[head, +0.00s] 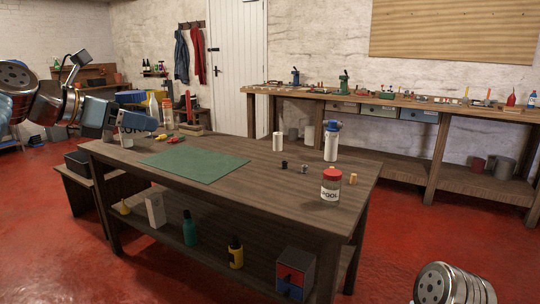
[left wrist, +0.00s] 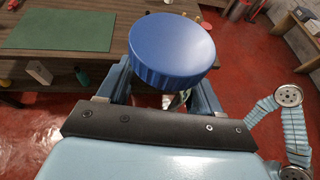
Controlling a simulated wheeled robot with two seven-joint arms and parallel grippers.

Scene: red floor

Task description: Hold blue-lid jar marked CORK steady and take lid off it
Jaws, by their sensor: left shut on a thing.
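The jar (head: 126,141) is at the far left end of the wooden table in the head view, partly hidden by my gripper. A piece of its label shows, but I cannot read all of it. Its blue lid (head: 130,97) sits on top and fills the upper middle of the left wrist view (left wrist: 172,45). My left gripper (head: 137,122) is shut around the jar's body below the lid. The jar looks about upright; I cannot tell whether it touches the table. My right gripper is in neither view.
A green mat (head: 195,158) lies on the table (head: 240,197). A red-lid jar (head: 331,190), a blue-capped container (head: 332,145), a white cylinder (head: 277,142) and small parts stand toward the right. Bottles and a box (head: 295,272) are on the lower shelf. The table's front middle is clear.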

